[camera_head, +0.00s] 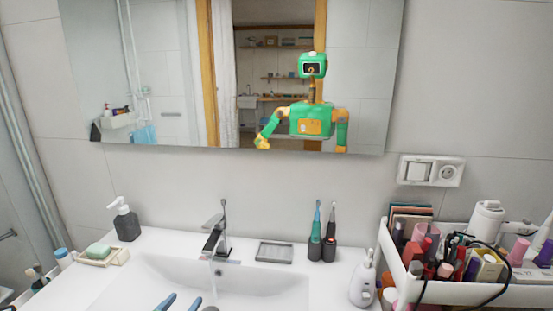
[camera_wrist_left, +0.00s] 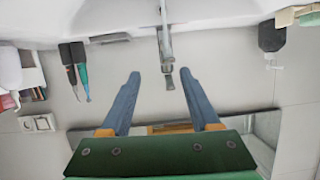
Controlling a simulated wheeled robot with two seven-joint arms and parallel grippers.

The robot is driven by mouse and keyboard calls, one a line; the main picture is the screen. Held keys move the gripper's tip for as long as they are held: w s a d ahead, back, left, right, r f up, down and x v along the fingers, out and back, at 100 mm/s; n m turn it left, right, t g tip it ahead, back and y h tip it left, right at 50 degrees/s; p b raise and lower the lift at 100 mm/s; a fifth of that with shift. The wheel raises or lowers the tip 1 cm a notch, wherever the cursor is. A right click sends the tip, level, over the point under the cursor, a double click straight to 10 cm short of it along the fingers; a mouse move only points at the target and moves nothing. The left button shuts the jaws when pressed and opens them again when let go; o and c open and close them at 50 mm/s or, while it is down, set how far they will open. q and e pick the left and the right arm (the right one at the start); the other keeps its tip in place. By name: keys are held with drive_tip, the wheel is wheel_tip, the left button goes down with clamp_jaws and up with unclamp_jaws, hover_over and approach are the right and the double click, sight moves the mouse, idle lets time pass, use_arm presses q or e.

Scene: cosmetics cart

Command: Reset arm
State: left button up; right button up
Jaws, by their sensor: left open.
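My left gripper (camera_head: 181,303) shows at the bottom edge of the head view, with only its two blue fingertips visible, over the front of the white sink. In the left wrist view my left gripper (camera_wrist_left: 159,76) has its two blue fingers spread wide, with nothing between them. The faucet (camera_wrist_left: 165,45) shows beyond the fingertips there. In the head view the faucet (camera_head: 217,240) stands behind the sink, farther back than the fingertips. My right gripper is not in view.
A cart (camera_head: 487,292) full of cosmetics stands at right, beside a white dispenser (camera_head: 363,280). Toothbrushes (camera_head: 317,225), a grey soap tray (camera_head: 274,251), a dark soap bottle (camera_head: 125,221) and a soap dish (camera_head: 103,257) line the counter. A mirror (camera_head: 370,60) hangs behind.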

use_arm(q)
drive_tip(key=shift+g, duration=0.8)
drive_tip(key=s+f, duration=0.1)
drive_tip(key=f, duration=0.1)
drive_tip(key=s+d+f, duration=0.1)
drive_tip(key=s+f, duration=0.1)
drive_tip(key=shift+d, duration=0.15)
drive_tip(key=s+d+f+g, duration=0.1)
drive_tip(key=s+f+g, duration=0.2)
drive_tip(key=s, duration=0.5)
drive_tip(key=s+d+f+g+y, duration=0.1)
drive_tip(key=s+f+g, duration=0.2)
drive_tip(key=s, duration=0.5)
drive_tip(key=s+d+f+g, duration=0.1)
drive_tip(key=s+f+g, duration=0.25)
drive_tip(key=s, duration=0.35)
wheel_tip(320, 180, down, 18)
drive_tip(key=s, duration=0.2)
drive_tip(key=s+a+f+m+g, duration=0.1)
drive_tip(key=s+a+f+g, duration=0.1)
drive_tip(key=s+f, duration=0.8)
drive_tip(key=shift+s+a+b, duration=0.4)
drive_tip(key=shift+s+b, duration=0.05)
drive_tip(key=shift+s, duration=0.6)
